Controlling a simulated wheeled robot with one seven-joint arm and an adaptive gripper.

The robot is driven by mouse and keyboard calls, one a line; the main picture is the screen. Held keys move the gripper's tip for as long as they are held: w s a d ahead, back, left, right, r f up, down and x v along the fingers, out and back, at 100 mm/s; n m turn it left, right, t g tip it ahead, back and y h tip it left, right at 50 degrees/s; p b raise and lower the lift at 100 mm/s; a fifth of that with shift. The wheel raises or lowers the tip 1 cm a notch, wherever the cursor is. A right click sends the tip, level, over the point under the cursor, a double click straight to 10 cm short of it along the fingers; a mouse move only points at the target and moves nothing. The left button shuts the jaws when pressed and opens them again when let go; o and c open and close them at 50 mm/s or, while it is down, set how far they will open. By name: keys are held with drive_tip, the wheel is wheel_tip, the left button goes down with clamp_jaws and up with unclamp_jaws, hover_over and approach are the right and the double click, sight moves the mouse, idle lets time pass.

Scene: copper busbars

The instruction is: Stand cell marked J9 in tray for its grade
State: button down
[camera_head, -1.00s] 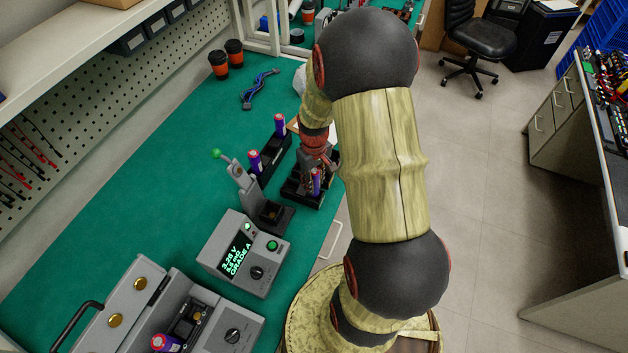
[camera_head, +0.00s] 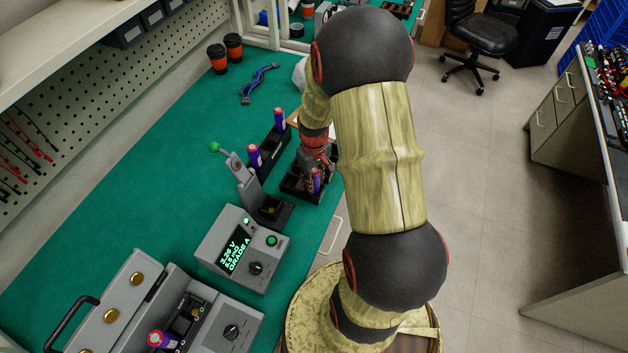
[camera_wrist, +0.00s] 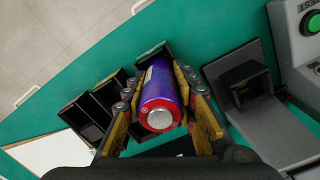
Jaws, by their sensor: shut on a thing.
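My gripper (camera_head: 314,168) is shut on a purple cell (camera_head: 315,183) with a red end, over the black tray (camera_head: 293,187) nearer the bench edge. In the wrist view the cell (camera_wrist: 162,88) sits between the two fingers of my gripper (camera_wrist: 160,100), its red-ringed metal end toward the camera. Empty tray compartments (camera_wrist: 90,118) show left of it. Whether its hidden lower end touches the tray floor I cannot tell. No J9 mark is readable. A second black tray (camera_head: 268,160) beside it holds two upright cells (camera_head: 254,156). The tester display (camera_head: 236,254) reads GRADE A.
The tester's empty holder with a green-knobbed lever (camera_head: 247,185) stands close by the trays. A grey device (camera_head: 215,325) with another cell (camera_head: 160,340) is at the front left. Green bench is clear at left.

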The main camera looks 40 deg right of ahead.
sight(314, 170)
drive_tip(key=shift+f, duration=0.35)
drive_tip(key=shift+f, duration=0.2)
drive_tip(key=shift+f, duration=0.2)
idle(0.6)
drive_tip(key=c, duration=1.3)
unclamp_jaws()
drive_tip(key=shift+c, duration=0.2)
wheel_tip(314, 170, up, 6)
drive_tip(key=p, duration=0.4)
drive_tip(key=shift+p, duration=0.3)
